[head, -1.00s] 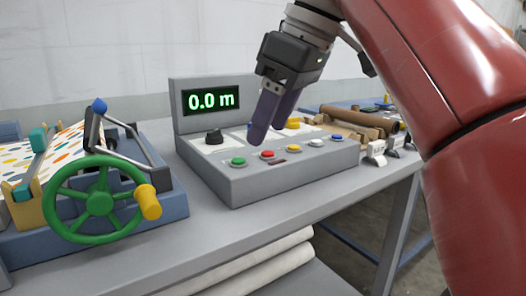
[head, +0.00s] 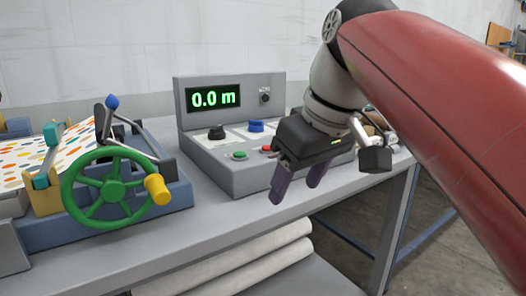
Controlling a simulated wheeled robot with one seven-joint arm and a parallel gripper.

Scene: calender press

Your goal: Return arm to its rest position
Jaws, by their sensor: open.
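My gripper (head: 294,194) is in the middle of the head view, fingers pointing down. Its two purple fingers are apart, with nothing between them. It hangs in front of the right part of the grey control box (head: 228,177) and hides part of it. My red arm reaches in from the right edge. The box's display reads 0.0 m (head: 213,99). A black knob (head: 217,132), a blue knob (head: 256,126), a green button (head: 239,155) and a red button (head: 266,149) show on the box.
On the left stands a blue-based press with a green handwheel (head: 107,192), yellow handle (head: 157,190), blue-tipped lever (head: 112,102) and dotted sheet (head: 18,165). The grey table's front edge (head: 240,215) runs below my gripper. White rolls (head: 235,265) lie underneath. Floor at lower right is clear.

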